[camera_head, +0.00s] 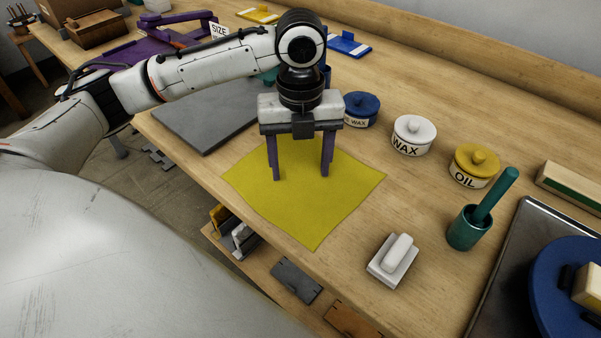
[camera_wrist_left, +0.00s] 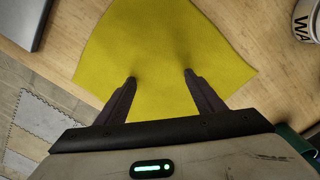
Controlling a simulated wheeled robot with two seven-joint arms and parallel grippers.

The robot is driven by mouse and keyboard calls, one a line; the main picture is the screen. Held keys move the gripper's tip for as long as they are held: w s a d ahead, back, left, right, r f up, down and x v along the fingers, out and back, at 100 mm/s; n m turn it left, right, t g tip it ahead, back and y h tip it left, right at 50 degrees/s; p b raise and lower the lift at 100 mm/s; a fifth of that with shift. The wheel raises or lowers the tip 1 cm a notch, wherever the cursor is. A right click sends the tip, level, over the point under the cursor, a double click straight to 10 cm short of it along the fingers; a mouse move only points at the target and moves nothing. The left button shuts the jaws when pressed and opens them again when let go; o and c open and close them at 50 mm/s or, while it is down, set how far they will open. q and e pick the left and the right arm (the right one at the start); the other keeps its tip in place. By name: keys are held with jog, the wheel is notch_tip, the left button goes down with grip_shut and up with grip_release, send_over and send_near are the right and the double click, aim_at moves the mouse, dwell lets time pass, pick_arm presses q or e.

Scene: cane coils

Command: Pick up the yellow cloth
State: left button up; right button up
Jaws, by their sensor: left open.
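The yellow cloth (camera_head: 310,205) lies flat on the wooden bench, near its front edge. It also fills the upper middle of the left wrist view (camera_wrist_left: 165,45). My left gripper (camera_head: 300,177) is open and empty, pointing down over the back part of the cloth, its two dark purple fingers well apart. In the left wrist view both fingertips of the left gripper (camera_wrist_left: 159,76) show against the cloth. I cannot tell whether the tips touch it. My right gripper is not in view.
A grey slab (camera_head: 205,115) lies left of the cloth. Blue (camera_head: 361,109), white (camera_head: 412,136) and yellow (camera_head: 475,166) lidded pots stand behind and right. A white block with a handle (camera_head: 392,262) and a green pot (camera_head: 468,229) are to the right. A dark tray (camera_head: 497,262) lies farther right.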

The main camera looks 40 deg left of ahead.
pick_arm(q)
jog(key=c, duration=0.4)
jog(key=shift+f, duration=0.1)
grip_shut()
notch_tip(320, 180, up, 6)
jog(key=p, duration=0.7)
jog(key=shift+r+p, duration=0.25)
jog(key=shift+p, duration=0.1)
notch_tip(320, 180, up, 6)
jog(key=shift+f, duration=0.2)
